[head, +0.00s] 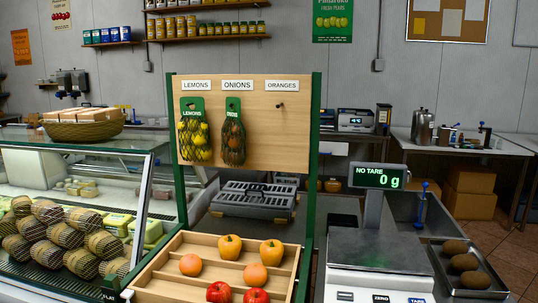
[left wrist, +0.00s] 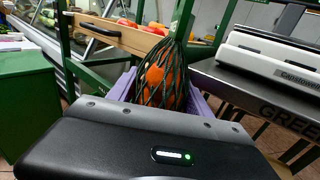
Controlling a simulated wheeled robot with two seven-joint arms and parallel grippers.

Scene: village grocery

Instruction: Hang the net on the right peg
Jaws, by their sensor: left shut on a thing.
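The right peg (head: 280,105) sticks out bare from the wooden board (head: 262,140), under the ORANGES label. A net of oranges (left wrist: 164,80) with dark green mesh shows in the left wrist view. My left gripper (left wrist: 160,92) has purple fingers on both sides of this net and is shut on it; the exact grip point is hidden. The head view shows neither this net nor my grippers. My right gripper is in no view.
A lemon net (head: 194,139) and an onion net (head: 233,140) hang on the board's left and middle pegs. Below are a produce tray (head: 175,262) and, to the right, a scale (head: 378,250). A glass counter (head: 75,145) stands left.

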